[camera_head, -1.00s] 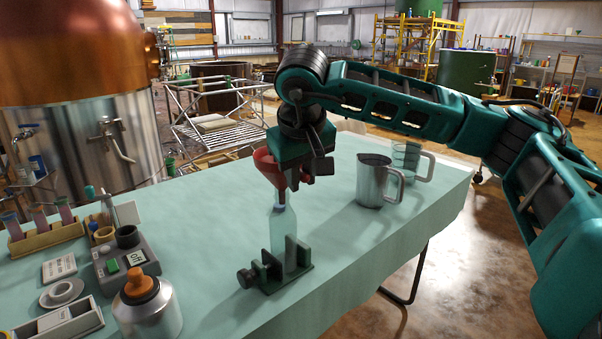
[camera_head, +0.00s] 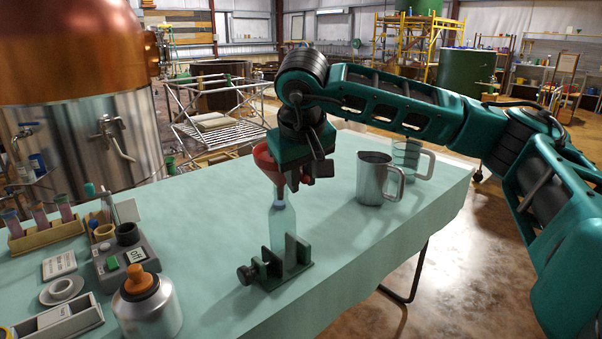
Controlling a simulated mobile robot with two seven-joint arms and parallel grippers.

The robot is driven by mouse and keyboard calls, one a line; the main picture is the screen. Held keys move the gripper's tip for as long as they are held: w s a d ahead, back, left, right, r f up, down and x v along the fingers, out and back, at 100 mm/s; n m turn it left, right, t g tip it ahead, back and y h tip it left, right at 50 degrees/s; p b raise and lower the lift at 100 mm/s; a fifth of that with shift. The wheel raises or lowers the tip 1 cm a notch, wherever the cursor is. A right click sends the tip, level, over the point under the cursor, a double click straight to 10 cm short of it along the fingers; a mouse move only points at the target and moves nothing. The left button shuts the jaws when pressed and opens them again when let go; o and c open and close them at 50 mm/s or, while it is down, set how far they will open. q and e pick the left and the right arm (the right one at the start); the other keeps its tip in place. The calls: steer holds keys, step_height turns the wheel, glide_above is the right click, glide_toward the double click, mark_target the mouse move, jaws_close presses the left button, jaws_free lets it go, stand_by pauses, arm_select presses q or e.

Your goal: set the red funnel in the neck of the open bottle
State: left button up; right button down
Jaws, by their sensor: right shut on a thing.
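The red funnel (camera_head: 266,162) is in my right gripper (camera_head: 300,182), which is shut on it at its right side. The funnel is over the clear bottle (camera_head: 282,224), with its narrow end at the bottle's neck. I cannot tell whether the spout is inside the neck or just above it. The bottle stands upright in a dark green clamp holder (camera_head: 272,274) on the table. The gripper's fingertips and part of the funnel are hidden by the gripper body. My left gripper is not in view.
A metal jug (camera_head: 375,180) and a glass jug (camera_head: 408,158) stand to the right on the green-topped table (camera_head: 220,225). At left are a tube rack (camera_head: 45,238), a grey device (camera_head: 125,258) and a silver bottle with an orange cap (camera_head: 147,305). Table around the clamp is clear.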

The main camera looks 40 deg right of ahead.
steer(key=shift+f, duration=0.2)
steer(key=c, duration=0.9)
jaws_free()
steer(key=shift+r, duration=0.1)
steer(key=p+v, duration=0.2)
steer(key=v, duration=1.1)
steer(key=shift+p, duration=0.3)
